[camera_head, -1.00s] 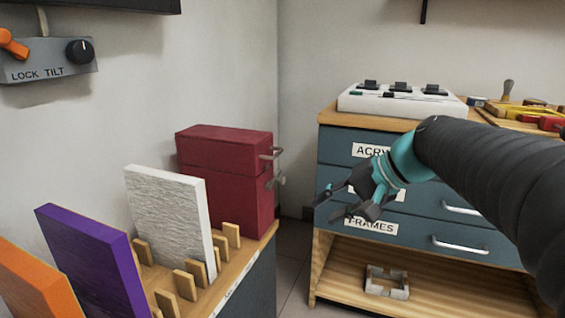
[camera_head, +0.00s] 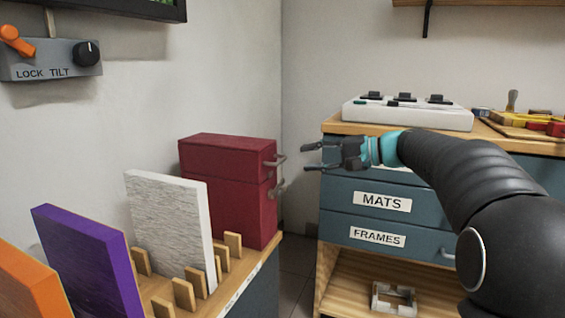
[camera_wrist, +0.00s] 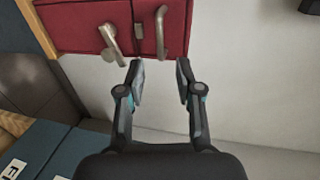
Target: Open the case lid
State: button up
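The case is a dark red box (camera_head: 228,205) standing at the back end of the wooden shelf top. Its lid (camera_head: 225,154) is the upper part, and a seam separates it from the body; it looks closed. A grey handle (camera_head: 276,161) sticks out from the lid's right side, with a grey latch lever (camera_head: 277,188) below it. My gripper (camera_head: 306,156) is open and empty, to the right of the lid handle and apart from it. In the wrist view, the handle (camera_wrist: 160,30) and the latch lever (camera_wrist: 110,42) lie ahead of the open fingers (camera_wrist: 160,82).
White, purple (camera_head: 88,262) and orange panels stand in wooden slots in front of the case. A drawer cabinet (camera_head: 335,210) with a white control panel (camera_head: 410,113) on top stands at the right. A wall lies behind the case.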

aim_at(284, 160)
jog(key=x, duration=0.8)
grip_shut()
